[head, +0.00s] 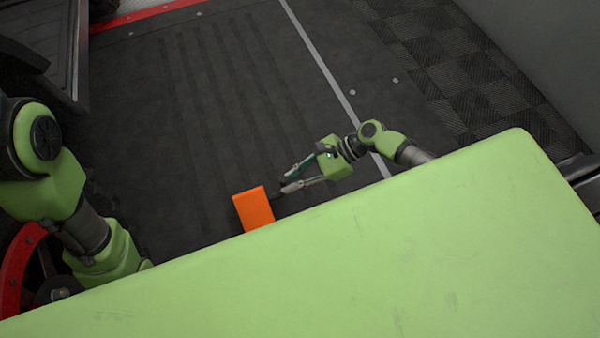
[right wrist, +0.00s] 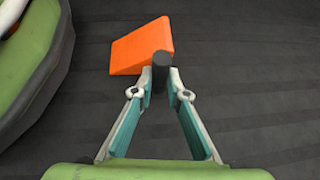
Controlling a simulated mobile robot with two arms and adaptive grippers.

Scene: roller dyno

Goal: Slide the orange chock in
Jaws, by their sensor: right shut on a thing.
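The orange chock (head: 254,208) is a wedge with a dark handle on one side. It is at the floor near the front edge of my green body, which may hide its lower end in the head view. It also shows at the top of the right wrist view (right wrist: 141,45). My right gripper (head: 284,186) reaches in from the right, shut on the chock's dark handle (right wrist: 161,72). I cannot tell whether the chock touches the floor. My left arm shows at the left, but its gripper is out of sight.
The dark ribbed floor (head: 200,110) is clear beyond the chock. A pale line (head: 320,65) crosses it, with checkered matting (head: 460,70) farther right. A red edge strip (head: 140,15) and a dark vehicle part (head: 55,50) are at upper left. A red curved part (head: 14,270) sits at lower left.

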